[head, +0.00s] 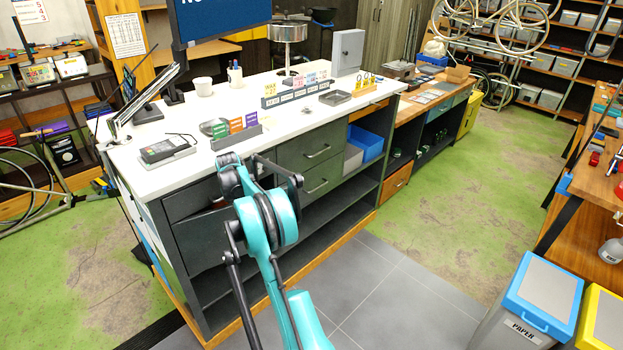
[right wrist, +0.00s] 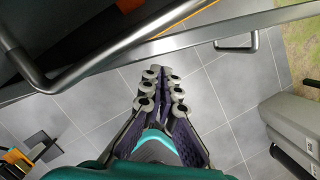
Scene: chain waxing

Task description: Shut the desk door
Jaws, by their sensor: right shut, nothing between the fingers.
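The desk (head: 205,130) has a white top and dark grey fronts in the head view. At its left end is a dark front panel (head: 200,240); a narrow gap with a reddish bit shows above it. My arm covers part of this front, so I cannot tell how far any door stands open. In the right wrist view, a dark panel edge runs diagonally across the top, with a bar handle (right wrist: 68,72) at upper left. My right gripper (right wrist: 160,88) is shut and empty, below this edge and apart from it. My left gripper is out of view.
Drawers with handles (head: 318,152) and an open bay with a blue bin (head: 368,141) lie to the right on the desk front. A paper bin (head: 530,300) stands at lower right. Grey tiled floor (head: 370,285) before the desk is clear.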

